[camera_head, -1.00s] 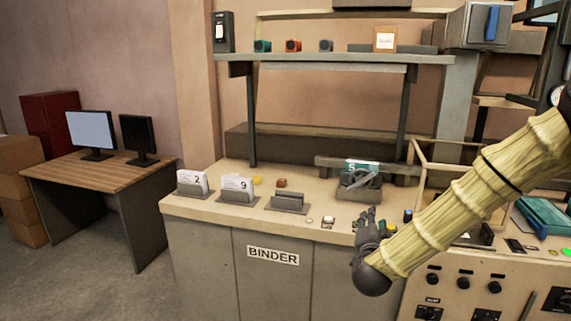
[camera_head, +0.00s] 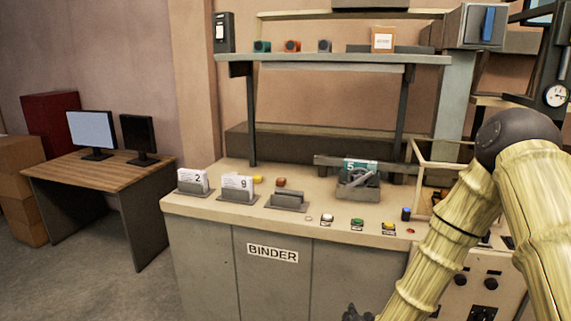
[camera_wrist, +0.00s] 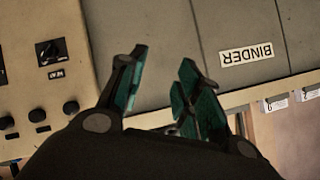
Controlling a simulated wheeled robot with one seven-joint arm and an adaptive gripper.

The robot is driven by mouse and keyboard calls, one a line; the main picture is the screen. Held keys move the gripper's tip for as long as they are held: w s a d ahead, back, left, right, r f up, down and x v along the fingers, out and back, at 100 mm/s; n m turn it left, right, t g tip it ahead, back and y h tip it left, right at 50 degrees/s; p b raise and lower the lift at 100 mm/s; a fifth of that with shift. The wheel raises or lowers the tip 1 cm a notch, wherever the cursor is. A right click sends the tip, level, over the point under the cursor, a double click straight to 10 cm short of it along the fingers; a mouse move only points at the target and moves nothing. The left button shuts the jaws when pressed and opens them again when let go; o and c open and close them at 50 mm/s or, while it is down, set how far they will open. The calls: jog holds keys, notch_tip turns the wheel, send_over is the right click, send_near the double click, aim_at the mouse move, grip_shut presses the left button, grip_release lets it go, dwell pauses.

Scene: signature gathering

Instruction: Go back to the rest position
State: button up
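My gripper (camera_wrist: 164,58) shows in the wrist view with its two teal-padded fingers apart and nothing between them. It hangs in front of the binder cabinet's face, below the worktop edge. In the head view only the dark tips of my gripper (camera_head: 357,313) show at the bottom edge, and the rest of it is out of frame. My arm, in a yellowish sleeve, is bent, with its elbow high at the right.
The binder bench (camera_head: 190,208) carries card holders with cards "2" (camera_head: 193,179) and "9" (camera_head: 237,184), an empty holder (camera_head: 288,200), a grey device with card "5" (camera_head: 359,170) and several buttons. A desk (camera_head: 95,172) with monitors stands left. The floor between is clear.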

jog(key=s+f+n+g, duration=0.2)
jog(key=s+f+g, duration=0.2)
jog(key=s+f, duration=0.7)
jog(key=s+f+n+g, duration=0.1)
jog(key=s+f+g, duration=0.1)
jog(key=s, duration=0.7)
jog(key=s+d+f+n+g, duration=0.1)
jog(key=s+f, duration=0.4)
jog(key=s, duration=0.5)
jog(key=s+d+f+n+g, duration=0.1)
jog(key=s+f+n+g, duration=0.1)
jog(key=s, duration=0.7)
jog(key=f+g, duration=0.1)
jog(key=g, duration=0.1)
jog(key=shift+s+d+f+n+g+y, duration=0.25)
jog(key=shift+s+f+n+g+y, duration=0.05)
jog(key=shift+s+f+g, duration=0.1)
